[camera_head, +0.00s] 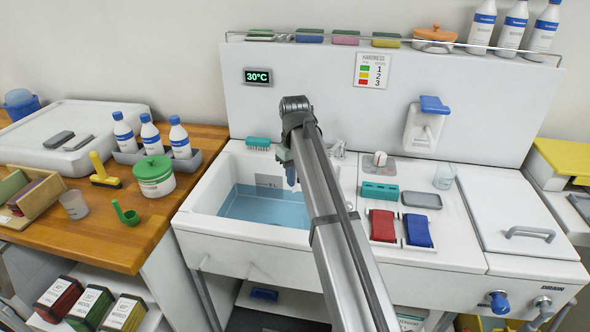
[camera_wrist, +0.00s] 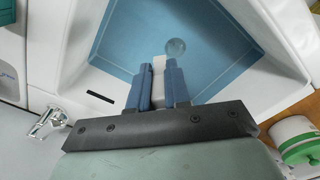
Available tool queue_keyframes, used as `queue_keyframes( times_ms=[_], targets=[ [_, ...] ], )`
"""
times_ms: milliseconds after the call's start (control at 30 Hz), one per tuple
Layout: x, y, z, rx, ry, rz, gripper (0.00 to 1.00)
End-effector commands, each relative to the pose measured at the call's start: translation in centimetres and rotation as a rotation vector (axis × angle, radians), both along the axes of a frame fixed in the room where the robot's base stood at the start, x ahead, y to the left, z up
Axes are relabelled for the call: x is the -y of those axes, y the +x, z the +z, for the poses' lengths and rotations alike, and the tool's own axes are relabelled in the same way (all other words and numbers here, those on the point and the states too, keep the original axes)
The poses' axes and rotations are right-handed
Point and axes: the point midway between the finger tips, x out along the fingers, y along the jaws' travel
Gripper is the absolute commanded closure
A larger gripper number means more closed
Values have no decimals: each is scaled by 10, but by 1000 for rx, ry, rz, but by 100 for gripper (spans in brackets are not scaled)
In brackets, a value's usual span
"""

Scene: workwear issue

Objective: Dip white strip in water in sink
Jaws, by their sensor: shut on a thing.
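A white strip (camera_wrist: 158,80) is held upright between the two blue fingers of my gripper (camera_wrist: 157,85) in the wrist view. My gripper also shows in the head view (camera_head: 291,176), over the right part of the sink, with its fingers pointing down. The strip itself is hidden or too small to tell there. The white sink (camera_head: 208,198) holds blue water (camera_head: 262,206). I cannot tell whether the strip touches the water.
The faucet (camera_head: 338,149) stands behind the sink, and a teal brush (camera_head: 258,143) sits on its back-left rim. Red (camera_head: 382,226) and blue (camera_head: 418,230) packs lie on the right counter. A green-lidded tub (camera_head: 154,176) stands left. The sink's left half is clear.

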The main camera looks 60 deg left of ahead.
Motion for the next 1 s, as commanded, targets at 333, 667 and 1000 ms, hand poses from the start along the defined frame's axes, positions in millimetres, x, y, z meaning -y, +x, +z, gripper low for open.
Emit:
queue_keyframes(
  times_ms=[333, 667, 1000],
  targets=[
    [1, 0, -29, 0, -1, 0, 100],
    [0, 0, -55, 0, 0, 0, 100],
    [0, 0, -82, 0, 0, 0, 100]
  ],
)
